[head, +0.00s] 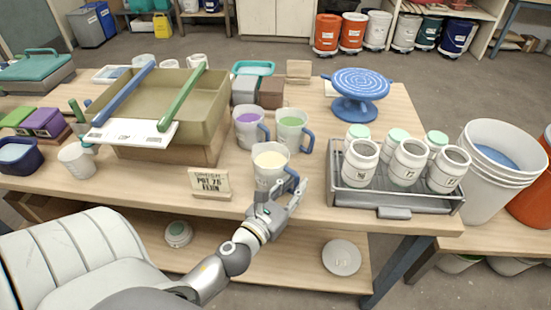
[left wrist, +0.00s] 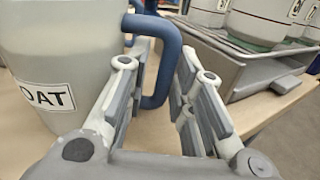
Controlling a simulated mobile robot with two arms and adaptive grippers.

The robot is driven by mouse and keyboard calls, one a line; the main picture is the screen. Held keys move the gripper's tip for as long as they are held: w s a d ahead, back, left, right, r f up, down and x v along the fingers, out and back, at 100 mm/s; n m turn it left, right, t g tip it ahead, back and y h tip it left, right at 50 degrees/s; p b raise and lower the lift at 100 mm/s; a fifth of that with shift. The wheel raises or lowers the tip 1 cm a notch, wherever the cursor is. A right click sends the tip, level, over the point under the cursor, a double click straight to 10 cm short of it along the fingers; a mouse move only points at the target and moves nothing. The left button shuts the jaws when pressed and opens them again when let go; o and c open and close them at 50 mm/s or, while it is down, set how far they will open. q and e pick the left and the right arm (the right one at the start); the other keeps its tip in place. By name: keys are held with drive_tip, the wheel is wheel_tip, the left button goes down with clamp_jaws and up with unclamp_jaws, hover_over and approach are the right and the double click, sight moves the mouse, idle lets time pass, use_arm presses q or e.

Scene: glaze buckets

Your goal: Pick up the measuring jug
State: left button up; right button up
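A clear measuring jug (head: 265,177) with cream contents and a blue handle stands at the table's front edge. In the left wrist view the same jug (left wrist: 62,55) fills the left side and bears a label ending in "OAT". My left gripper (head: 290,190) is at its handle side. In the wrist view its fingers are open, one on each side of the blue handle (left wrist: 170,60), with a gap visible; contact cannot be told. Behind stand a jug with purple contents (head: 249,135) and one with green contents (head: 291,135). My right gripper is not in view.
A metal tray (head: 380,197) with several white jars stands close on the right. A sign block (head: 210,183) stands to the left. A tan basin (head: 160,100) and a blue turntable (head: 358,90) are farther back. White buckets (head: 490,165) are at the far right.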

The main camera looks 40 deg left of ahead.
sight(296, 177)
use_arm(q)
drive_tip(key=shift+d+f, duration=0.1)
drive_tip(key=shift+d, duration=0.1)
drive_tip(key=shift+s, duration=0.15)
clamp_jaws()
drive_tip(key=shift+r, duration=0.3)
drive_tip(key=shift+r+p, duration=0.6)
drive_tip(key=shift+r, duration=0.25)
drive_tip(key=shift+r+p, duration=0.5)
drive_tip(key=shift+r, duration=0.3)
drive_tip(key=s+d+r+p, duration=0.2)
drive_tip(key=s+r+p, duration=0.2)
drive_tip(key=s+r, duration=0.5)
drive_tip(key=shift+s+r, duration=0.2)
drive_tip(key=shift+s, duration=2.05)
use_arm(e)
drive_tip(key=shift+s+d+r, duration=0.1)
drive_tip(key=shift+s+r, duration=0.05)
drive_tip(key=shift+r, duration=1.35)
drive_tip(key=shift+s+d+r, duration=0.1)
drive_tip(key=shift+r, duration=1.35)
